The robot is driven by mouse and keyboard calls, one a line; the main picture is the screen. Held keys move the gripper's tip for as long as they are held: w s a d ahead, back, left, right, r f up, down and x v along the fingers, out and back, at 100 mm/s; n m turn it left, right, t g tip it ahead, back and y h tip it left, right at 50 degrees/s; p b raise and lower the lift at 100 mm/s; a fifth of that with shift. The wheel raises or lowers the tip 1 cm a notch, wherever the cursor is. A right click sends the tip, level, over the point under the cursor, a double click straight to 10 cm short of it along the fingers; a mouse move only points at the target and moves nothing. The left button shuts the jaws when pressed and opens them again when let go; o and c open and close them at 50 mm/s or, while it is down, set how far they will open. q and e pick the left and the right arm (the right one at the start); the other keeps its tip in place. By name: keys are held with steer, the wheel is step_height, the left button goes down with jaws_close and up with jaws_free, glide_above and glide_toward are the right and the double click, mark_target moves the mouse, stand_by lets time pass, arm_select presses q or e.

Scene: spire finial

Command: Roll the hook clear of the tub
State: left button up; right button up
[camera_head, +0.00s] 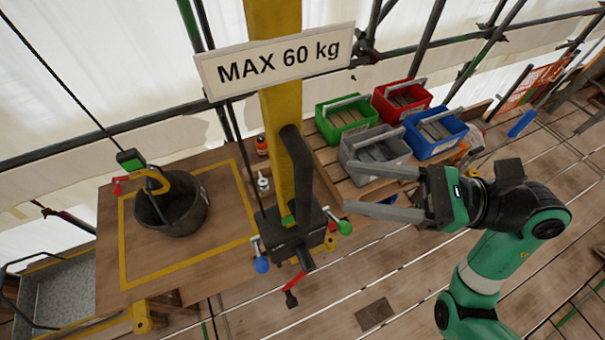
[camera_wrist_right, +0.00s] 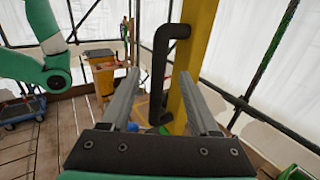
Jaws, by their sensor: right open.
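The yellow hook (camera_head: 157,180) hangs on a dark cable below a green-and-black block (camera_head: 131,160). In the head view it overlaps the far left rim of the black tub (camera_head: 186,219); I cannot tell whether it touches. The tub stands upright inside a yellow outline on the wooden platform. My right gripper (camera_head: 352,187) is open and empty, pointing left towards a thick black handle (camera_head: 296,165) beside a yellow post. In the right wrist view, the handle (camera_wrist_right: 160,75) appears between the fingers, beyond their tips. My left gripper is not in view.
The yellow post (camera_head: 283,110) carries a MAX 60 kg sign (camera_head: 275,62). A black box (camera_head: 290,235) with coloured knobs and a red-ended lever (camera_head: 291,298) sits at the handle's foot. Green (camera_head: 345,118), grey, red and blue bins stand behind my right gripper. Scaffold poles line the back.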

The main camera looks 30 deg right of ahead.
mark_target(303, 179)
steer(key=p+x, duration=0.1)
steer(key=x, duration=0.7)
steer(key=shift+w+a, duration=0.15)
steer(key=shift+a, duration=0.05)
steer(key=shift+c, duration=0.4)
jaws_close()
stand_by(0.6)
